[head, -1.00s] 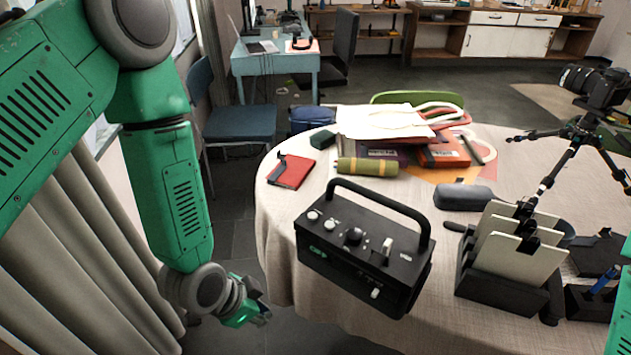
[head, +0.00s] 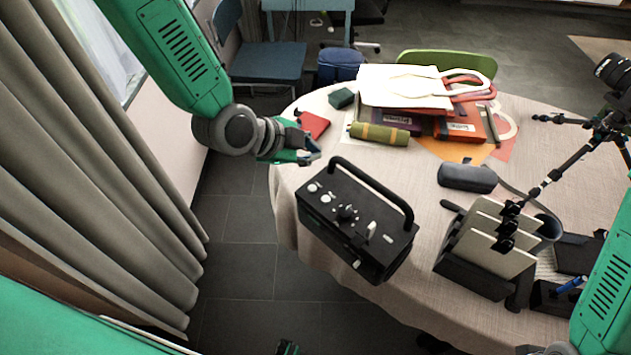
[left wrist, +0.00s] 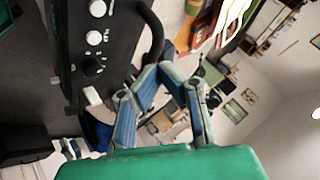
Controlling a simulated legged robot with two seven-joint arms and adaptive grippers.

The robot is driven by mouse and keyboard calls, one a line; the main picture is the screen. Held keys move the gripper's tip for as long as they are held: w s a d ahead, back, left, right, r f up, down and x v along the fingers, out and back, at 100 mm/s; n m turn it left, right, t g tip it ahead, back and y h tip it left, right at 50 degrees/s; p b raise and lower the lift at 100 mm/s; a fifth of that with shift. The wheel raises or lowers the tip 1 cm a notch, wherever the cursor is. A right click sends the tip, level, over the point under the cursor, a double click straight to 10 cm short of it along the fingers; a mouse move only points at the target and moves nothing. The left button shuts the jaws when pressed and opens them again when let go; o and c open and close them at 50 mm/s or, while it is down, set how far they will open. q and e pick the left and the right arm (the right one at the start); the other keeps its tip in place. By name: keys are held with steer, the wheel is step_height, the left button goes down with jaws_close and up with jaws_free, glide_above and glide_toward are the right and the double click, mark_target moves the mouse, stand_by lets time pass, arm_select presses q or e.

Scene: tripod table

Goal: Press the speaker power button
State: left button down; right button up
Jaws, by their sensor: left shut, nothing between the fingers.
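The black speaker (head: 335,240) stands near the table's front left edge, its handle arching over the back. Its top has two round white buttons (head: 326,198), a dark knob (head: 347,212) and a white lever (head: 371,230). I cannot tell which is the power button; labels are too small. My left gripper (head: 314,152) is shut and empty, beyond the speaker's far left corner and apart from it. In the left wrist view the shut fingers (left wrist: 160,72) overlap the handle's side, with the white buttons (left wrist: 95,38) at upper left. My right arm shows at the right edge; its gripper is out of sight.
A curtain (head: 90,160) hangs at left.

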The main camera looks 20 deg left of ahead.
mark_target(312, 188)
arm_select(q)
step_height(312, 188, down, 8)
steer(key=b, duration=0.6)
steer(key=shift+a, duration=0.1)
steer(key=shift+a+f+b, duration=0.15)
steer(key=shift+f+b, duration=0.15)
steer(key=shift+f, duration=0.05)
steer(key=shift+a+f, duration=0.15)
steer(key=shift+f, duration=0.05)
steer(key=shift+d+r, duration=0.1)
steer(key=shift+d, duration=0.35)
arm_select(e)
step_height(312, 188, down, 7)
steer(key=shift+r, duration=0.15)
arm_select(q)
steer(key=shift+a, duration=0.35)
arm_select(e)
steer(key=shift+a+r, duration=0.1)
steer(key=shift+a, duration=0.3)
arm_select(q)
steer(key=shift+d, duration=0.25)
arm_select(e)
steer(key=shift+d, duration=0.25)
